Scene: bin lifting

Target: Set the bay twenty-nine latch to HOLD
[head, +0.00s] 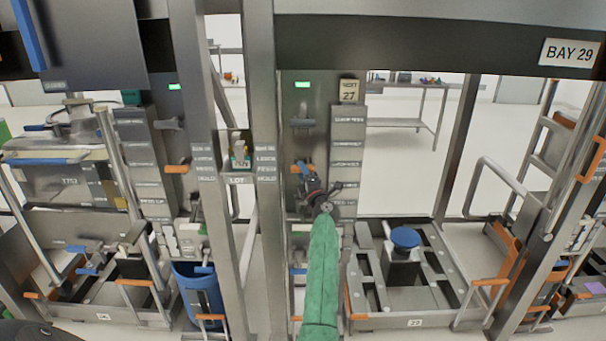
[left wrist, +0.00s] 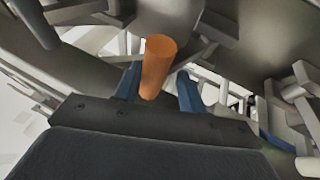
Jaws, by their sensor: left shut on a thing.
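My left gripper (head: 309,180), at the end of a green-sleeved arm, is at a grey upright panel left of the open bay in the head view. It is shut on an orange latch handle (head: 303,168). In the left wrist view the handle (left wrist: 158,66) is an orange cylinder between the blue fingers (left wrist: 158,92). The gripper partly hides the latch mechanism. A label strip (head: 347,150) with stacked markings, too small to read surely, stands right of the handle. A BAY 29 sign (head: 570,53) hangs at the upper right. My right gripper is not in view.
A green light (head: 302,84) and a NEXT 27 card (head: 349,91) are above the handle. A similar panel with another orange handle (head: 176,168) stands left, beyond grey posts (head: 262,130). A low grey frame with a blue-topped knob (head: 405,238) is right of my arm.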

